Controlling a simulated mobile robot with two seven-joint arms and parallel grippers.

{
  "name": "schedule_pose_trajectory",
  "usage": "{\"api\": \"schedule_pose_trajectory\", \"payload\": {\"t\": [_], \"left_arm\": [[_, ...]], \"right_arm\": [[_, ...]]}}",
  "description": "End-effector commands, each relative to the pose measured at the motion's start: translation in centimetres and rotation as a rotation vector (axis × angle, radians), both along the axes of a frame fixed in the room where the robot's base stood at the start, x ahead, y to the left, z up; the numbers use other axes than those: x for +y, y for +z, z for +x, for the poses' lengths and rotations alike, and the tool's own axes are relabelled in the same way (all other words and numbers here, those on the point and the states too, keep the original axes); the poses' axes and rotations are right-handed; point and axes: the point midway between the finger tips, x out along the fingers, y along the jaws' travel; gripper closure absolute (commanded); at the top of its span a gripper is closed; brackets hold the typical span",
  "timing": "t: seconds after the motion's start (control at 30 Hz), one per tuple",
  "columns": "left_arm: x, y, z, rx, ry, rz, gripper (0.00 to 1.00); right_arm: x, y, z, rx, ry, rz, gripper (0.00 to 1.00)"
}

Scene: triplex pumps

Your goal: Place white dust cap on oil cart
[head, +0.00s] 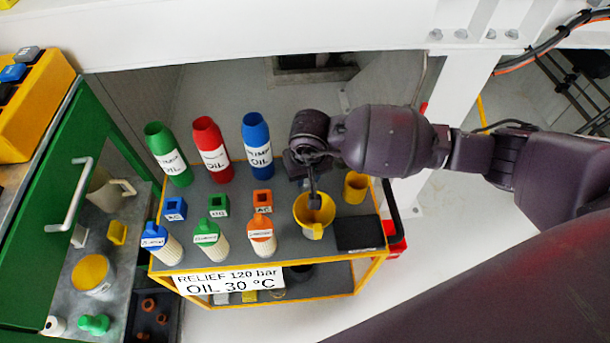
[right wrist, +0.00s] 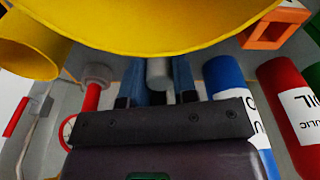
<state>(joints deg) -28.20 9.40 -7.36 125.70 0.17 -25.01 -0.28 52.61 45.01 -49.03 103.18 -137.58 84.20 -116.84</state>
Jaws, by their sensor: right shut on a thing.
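My right gripper (head: 313,190) points down over the yellow funnel (head: 306,222) at the right of the oil cart (head: 205,262). In the right wrist view its two blue fingers (right wrist: 158,85) stand on either side of a pale grey-white cylindrical piece (right wrist: 158,70) and are shut on it. I cannot tell for certain that this is the white dust cap; a yellow rim in front hides its far end. In the head view the held piece is not clear. A small white round part (head: 53,326) lies on the lower left bench. My left gripper is not in view.
Green, red and blue oil bottles (head: 257,145) stand along the cart's back. Small coloured square blocks (head: 263,200) and white-bodied bottles (head: 262,238) stand in front. A yellow cup (head: 355,187) and black pad (head: 359,233) are at right. A green cabinet (head: 62,190) stands left.

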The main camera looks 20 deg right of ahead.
Motion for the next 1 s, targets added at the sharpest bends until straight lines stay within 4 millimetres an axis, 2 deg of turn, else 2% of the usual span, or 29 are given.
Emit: {"api": "schedule_pose_trajectory", "payload": {"t": [0.03, 0.07, 0.53, 0.57, 0.7, 1.0], "left_arm": [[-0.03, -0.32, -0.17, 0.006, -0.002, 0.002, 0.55], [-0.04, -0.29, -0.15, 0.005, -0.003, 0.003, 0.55], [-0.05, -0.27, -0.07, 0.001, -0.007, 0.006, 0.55], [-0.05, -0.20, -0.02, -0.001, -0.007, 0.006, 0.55], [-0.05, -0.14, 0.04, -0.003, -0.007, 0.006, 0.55], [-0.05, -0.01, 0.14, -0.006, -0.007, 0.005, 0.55]], "right_arm": [[0.01, -1.07, -0.13, 0.007, -0.001, 0.001, 1.00], [0.01, -1.27, -0.11, 0.005, 0.000, 0.000, 1.00], [-0.03, -1.62, 0.01, 0.000, 0.001, -0.001, 1.00], [-0.02, -1.55, 0.01, -0.001, 0.000, -0.001, 0.69], [-0.01, -1.50, 0.02, -0.001, 0.001, -0.001, 0.48], [0.01, -1.32, 0.02, -0.001, 0.001, 0.000, 0.48]]}}
